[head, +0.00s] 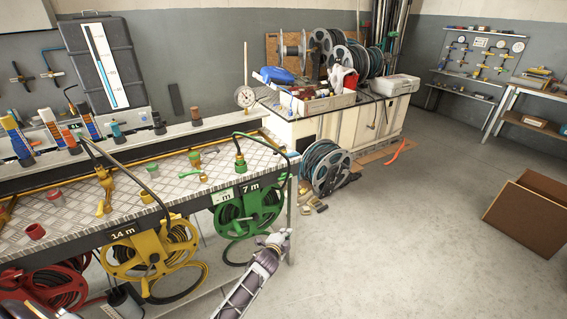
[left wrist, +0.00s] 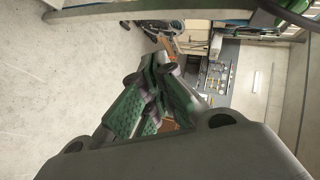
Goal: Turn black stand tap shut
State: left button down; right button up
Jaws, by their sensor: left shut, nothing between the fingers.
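My left gripper (head: 276,240) is at the front right end of the workbench, beside the green hose reel (head: 249,210) and apart from it. Its fingers are shut and empty; they also show closed together in the left wrist view (left wrist: 160,64). I cannot clearly make out a tap on a black stand. A green tap (head: 240,163) with a dark hose stands on the bench top near its right end. A yellow tap (head: 106,187) stands further left. A black object (head: 124,299), too unclear to identify, is below the yellow reel. My right gripper is not in view.
The metal bench top (head: 180,188) carries several loose fittings. A yellow reel (head: 150,250) and a red reel (head: 45,288) hang below its edge. A grey hose reel (head: 326,168) stands on the floor behind. A brown box (head: 530,212) is at right. The middle floor is clear.

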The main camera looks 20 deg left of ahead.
pick_arm(q)
jog(key=w+a+r+m+t, duration=0.1)
jog(key=w+r, duration=0.1)
jog(key=r, duration=0.6)
jog(key=w+r+m+t+y+b, duration=0.1)
jog(key=w+r+t, duration=0.1)
jog(key=r, duration=0.6)
jog(key=w+a+r+m+t+b, duration=0.1)
jog(key=w+r+m+t, duration=0.1)
jog(key=r, duration=0.6)
jog(key=shift+w+a+r, duration=0.15)
jog(key=shift+w+a, duration=0.15)
jog(key=shift+w, duration=0.05)
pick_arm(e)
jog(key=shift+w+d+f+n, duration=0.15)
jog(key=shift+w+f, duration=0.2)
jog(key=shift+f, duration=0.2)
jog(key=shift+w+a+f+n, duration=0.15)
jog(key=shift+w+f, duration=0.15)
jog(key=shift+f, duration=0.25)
pick_arm(q)
jog(key=shift+b, duration=0.3)
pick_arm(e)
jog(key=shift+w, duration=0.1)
